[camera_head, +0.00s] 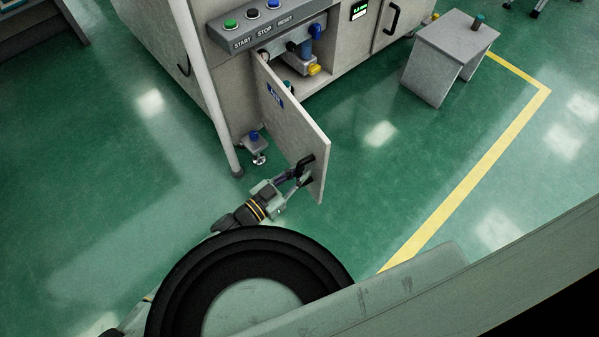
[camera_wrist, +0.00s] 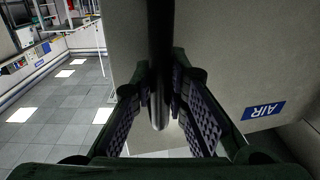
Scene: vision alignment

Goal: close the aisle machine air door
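The grey air door (camera_head: 295,130) stands swung open from the machine's front, showing its blue AIR label in both views. A black bar handle (camera_head: 305,165) sits near its free edge. My gripper (camera_head: 302,173) is at this handle. In the wrist view, the handle (camera_wrist: 160,45) runs down between my two finger pads (camera_wrist: 163,100), which lie close against it on both sides. The fingers look shut on the handle. Behind the door, the open compartment (camera_head: 328,82) shows blue and yellow air fittings.
The machine (camera_head: 160,50) carries a START, STOP, RESET panel (camera_head: 255,25) above the compartment. A pale post (camera_head: 205,85) and a levelling foot (camera_head: 257,148) stand left of the door. A grey stand (camera_head: 445,60) is at right. Green floor is clear around the door.

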